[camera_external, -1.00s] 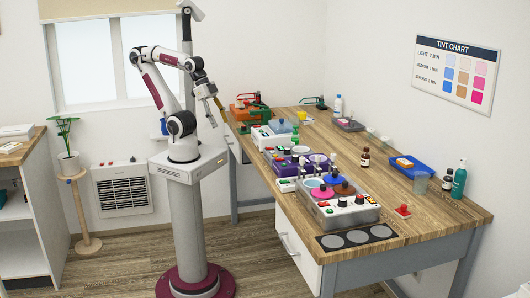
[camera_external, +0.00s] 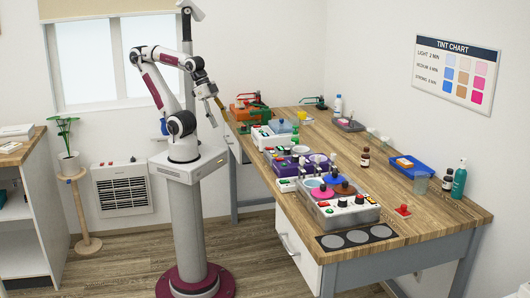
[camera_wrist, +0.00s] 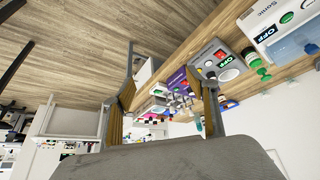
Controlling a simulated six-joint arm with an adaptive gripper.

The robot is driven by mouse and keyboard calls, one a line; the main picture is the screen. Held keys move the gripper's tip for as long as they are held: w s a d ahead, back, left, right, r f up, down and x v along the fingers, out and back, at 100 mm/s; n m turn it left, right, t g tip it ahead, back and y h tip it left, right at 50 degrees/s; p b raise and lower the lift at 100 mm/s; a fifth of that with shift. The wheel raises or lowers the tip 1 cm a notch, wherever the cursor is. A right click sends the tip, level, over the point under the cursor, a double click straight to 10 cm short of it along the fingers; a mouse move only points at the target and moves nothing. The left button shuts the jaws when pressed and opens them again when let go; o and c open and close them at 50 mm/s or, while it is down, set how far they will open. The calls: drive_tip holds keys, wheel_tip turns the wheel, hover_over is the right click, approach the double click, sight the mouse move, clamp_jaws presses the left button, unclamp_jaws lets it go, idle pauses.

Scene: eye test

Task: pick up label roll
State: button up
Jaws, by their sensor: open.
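I cannot make out a label roll in either view; it may be hidden or too small to tell. My gripper (camera_external: 212,119) hangs in the air to the left of the workbench's far end, apart from everything on it. In the wrist view my gripper (camera_wrist: 162,78) shows two tan-padded fingers spread wide apart. It is open, with nothing held between the fingers.
The wooden workbench (camera_external: 455,207) carries machines with coloured buttons, a blue tray (camera_external: 424,174), a brown bottle (camera_external: 365,160) and a teal bottle (camera_external: 459,183). A green-and-orange device (camera_external: 247,108) stands at its far left end. The bench's right front corner is clear.

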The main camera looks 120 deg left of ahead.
drive_tip(key=w+a+r+n+t+y, duration=0.2)
drive_tip(key=w+a+n+y, duration=0.3)
drive_tip(key=w+a, duration=1.55)
drive_tip(key=a+n, duration=0.1)
drive_tip(key=a, duration=0.3)
drive_tip(key=a+f, duration=0.1)
drive_tip(key=a, duration=0.3)
drive_tip(key=a+f+n, duration=0.1)
drive_tip(key=a, duration=0.3)
drive_tip(key=shift+w+n+y, duration=0.25)
drive_tip(key=shift+n+y, duration=0.05)
drive_tip(key=shift+y, duration=0.1)
drive_tip(key=a+f+n+y, duration=0.2)
drive_tip(key=a, duration=0.9)
drive_tip(key=n+g+y, duration=0.3)
drive_tip(key=n+y, duration=0.2)
approach(301, 113)
drive_tip(key=a, duration=0.2)
drive_tip(key=shift+w+f, duration=0.15)
drive_tip(key=shift+f, duration=0.1)
drive_tip(key=shift+a, duration=0.1)
drive_tip(key=shift+x, duration=1.25)
